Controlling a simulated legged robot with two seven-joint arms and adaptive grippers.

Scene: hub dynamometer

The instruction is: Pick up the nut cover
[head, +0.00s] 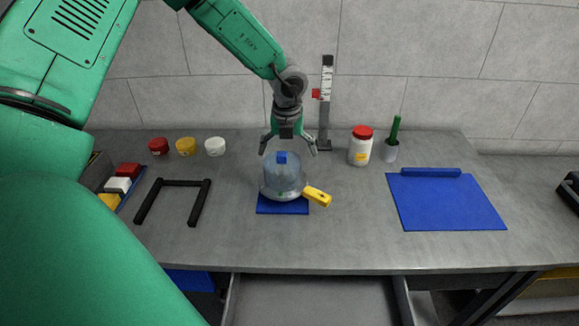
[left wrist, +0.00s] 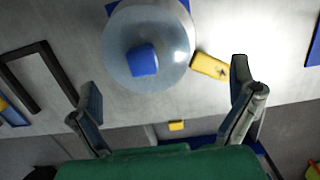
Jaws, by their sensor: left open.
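The nut cover appears to be a clear dome (head: 283,185) with a blue knob on top (head: 282,158). It stands upright on a blue square mat (head: 283,209) in the middle of the bench. A yellow block (head: 317,197) sits at its right side, and I cannot tell if they are joined. My left gripper (head: 289,151) is open and empty, fingers pointing down, above or just behind the dome. In the left wrist view the dome (left wrist: 120,50) and knob (left wrist: 143,60) lie beyond the fingertips (left wrist: 166,84), apart from them. My right gripper is out of view.
A black U-shaped frame (head: 180,184) lies left of the dome. Red, yellow and white caps (head: 186,147) stand behind it. A height gauge (head: 325,110), a red-lidded jar (head: 361,147) and a cup (head: 391,150) stand behind right. A blue mat (head: 446,205) lies right. An open drawer (head: 315,298) is below.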

